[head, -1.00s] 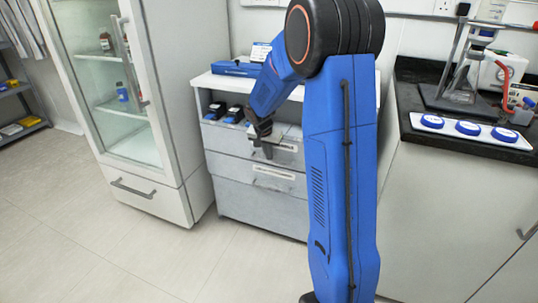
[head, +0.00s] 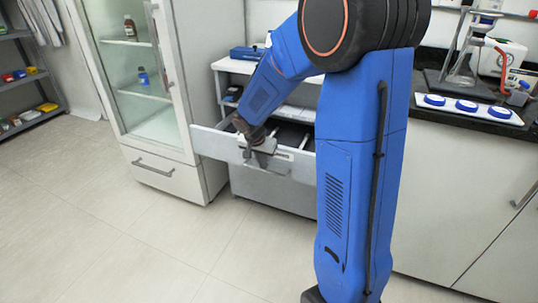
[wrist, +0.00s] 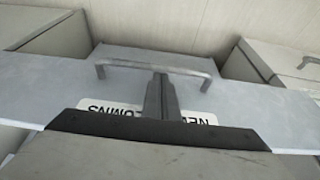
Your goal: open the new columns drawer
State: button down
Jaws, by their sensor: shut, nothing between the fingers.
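The new columns drawer (head: 208,143) stands pulled out of the white cabinet in the head view, with dividers and dark contents partly showing inside. Its grey front fills the middle of the wrist view (wrist: 45,97). A white label (wrist: 205,117) there reads "NEW COLUMNS" upside down, partly covered by my gripper. The bar handle (wrist: 122,65) crosses just beyond the label. My gripper (wrist: 161,82) is shut, its fingertips at the middle of the handle. Whether they hook behind the bar is unclear. In the head view my gripper (head: 258,152) is at the drawer front.
A lower closed drawer (head: 270,190) sits beneath. A glass-door cabinet (head: 145,90) stands close on the left of the open drawer. A dark-topped bench (head: 440,108) with lab equipment is on the right. The floor in front is clear.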

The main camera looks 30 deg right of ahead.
jog(key=s+a, duration=0.4)
jog(key=a, duration=0.2)
jog(key=shift+s, duration=0.3)
jog(key=shift+r, duration=0.1)
